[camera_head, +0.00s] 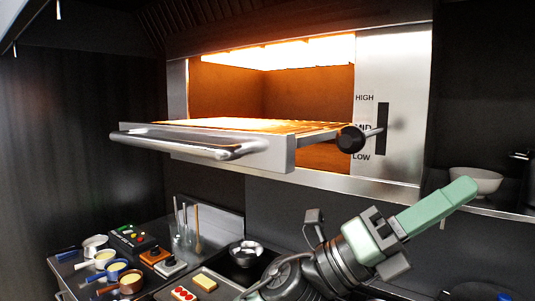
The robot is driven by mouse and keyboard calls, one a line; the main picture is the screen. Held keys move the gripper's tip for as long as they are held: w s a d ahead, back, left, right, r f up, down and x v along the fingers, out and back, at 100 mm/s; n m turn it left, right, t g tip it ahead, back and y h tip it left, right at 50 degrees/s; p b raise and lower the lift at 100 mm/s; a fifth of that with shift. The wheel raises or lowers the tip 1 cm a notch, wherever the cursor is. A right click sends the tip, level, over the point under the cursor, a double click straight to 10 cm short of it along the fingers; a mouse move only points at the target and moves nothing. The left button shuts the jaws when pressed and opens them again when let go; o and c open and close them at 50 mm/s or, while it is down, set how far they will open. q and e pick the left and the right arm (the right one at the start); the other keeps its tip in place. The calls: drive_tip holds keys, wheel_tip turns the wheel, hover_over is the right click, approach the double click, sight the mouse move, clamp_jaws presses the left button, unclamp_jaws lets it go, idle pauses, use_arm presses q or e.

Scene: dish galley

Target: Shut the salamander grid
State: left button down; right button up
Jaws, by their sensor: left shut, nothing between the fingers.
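The salamander (393,75) is a steel box on the wall with a glowing orange opening. Its grid (250,125) sticks out of the opening towards me, with a steel front panel (279,156). A steel bar handle (190,145) runs along the front, at the left. A black knob (351,139) sits at the grid's right side, by the slot marked HIGH, MID and LOW. My left gripper (468,189) has pale green fingers, shut and empty. It is below and right of the grid, apart from it, pointing up and right. My right gripper is not in view.
Below on the left, a counter holds several small pots (104,259), a box with coloured buttons (132,239), utensils and a metal bowl (246,252). A white bowl (475,181) stands on the right shelf. The space before the grid handle looks free.

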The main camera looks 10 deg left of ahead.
use_arm(q)
drive_tip(key=s+d+m+g+y, duration=0.5)
drive_tip(key=s+m+g, duration=0.25)
drive_tip(key=m, duration=0.35)
drive_tip(key=m+t+y, duration=0.5)
drive_tip(key=t+y, duration=0.8)
drive_tip(key=y, duration=0.9)
approach(268, 155)
drive_tip(key=s, duration=0.7)
drive_tip(key=shift+g, duration=0.25)
drive_tip(key=w+f+p, duration=0.1)
drive_tip(key=w+f, duration=0.1)
drive_tip(key=w, duration=0.1)
drive_tip(key=w+f+p, duration=0.2)
drive_tip(key=w, duration=0.1)
drive_tip(key=w+f+p, duration=0.1)
drive_tip(key=w+f, duration=0.1)
drive_tip(key=w, duration=0.1)
drive_tip(key=shift+w+a+f+p, duration=0.35)
drive_tip(key=shift+w+f, duration=0.05)
drive_tip(key=shift+w+d+f, duration=0.15)
drive_tip(key=shift+w, duration=0.1)
